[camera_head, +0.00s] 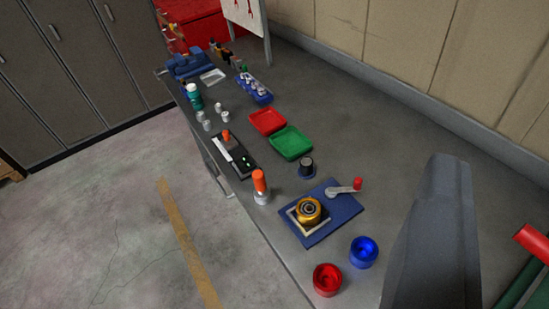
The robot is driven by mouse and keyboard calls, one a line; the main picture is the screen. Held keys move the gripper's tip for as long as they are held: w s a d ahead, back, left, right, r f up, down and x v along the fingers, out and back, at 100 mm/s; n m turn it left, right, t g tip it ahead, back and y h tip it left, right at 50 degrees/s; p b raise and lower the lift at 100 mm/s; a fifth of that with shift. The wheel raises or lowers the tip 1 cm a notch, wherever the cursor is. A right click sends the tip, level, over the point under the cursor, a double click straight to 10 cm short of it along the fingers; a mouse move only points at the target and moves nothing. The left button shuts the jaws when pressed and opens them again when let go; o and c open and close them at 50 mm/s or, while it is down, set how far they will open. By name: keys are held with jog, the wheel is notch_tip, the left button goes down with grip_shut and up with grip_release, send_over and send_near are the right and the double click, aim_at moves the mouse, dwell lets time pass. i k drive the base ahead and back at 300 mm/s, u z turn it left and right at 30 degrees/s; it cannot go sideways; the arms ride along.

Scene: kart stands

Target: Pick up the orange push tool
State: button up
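An orange-topped tool with a silver lower body (260,187) stands upright near the left edge of the grey bench, at the middle of the camera view. It looks like the orange push tool. A second, smaller orange-capped piece (226,138) stands by a black tray farther back. A large dark grey part of my gripper (440,235) rises at the lower right, well to the right of the tool and apart from it. Its fingertips cannot be made out, and nothing is seen held.
A blue mat (345,211) holds a gold round part (309,211); a red-knobbed lever (344,189) lies beside it. Red (327,280) and blue (363,252) cups stand in front. Red (267,122) and green (291,142) trays lie behind. A wall borders the bench's right side.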

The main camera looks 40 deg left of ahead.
aim_at(262, 192)
jog(key=u, duration=0.35)
jog(key=i, duration=0.85)
jog(key=u, duration=0.55)
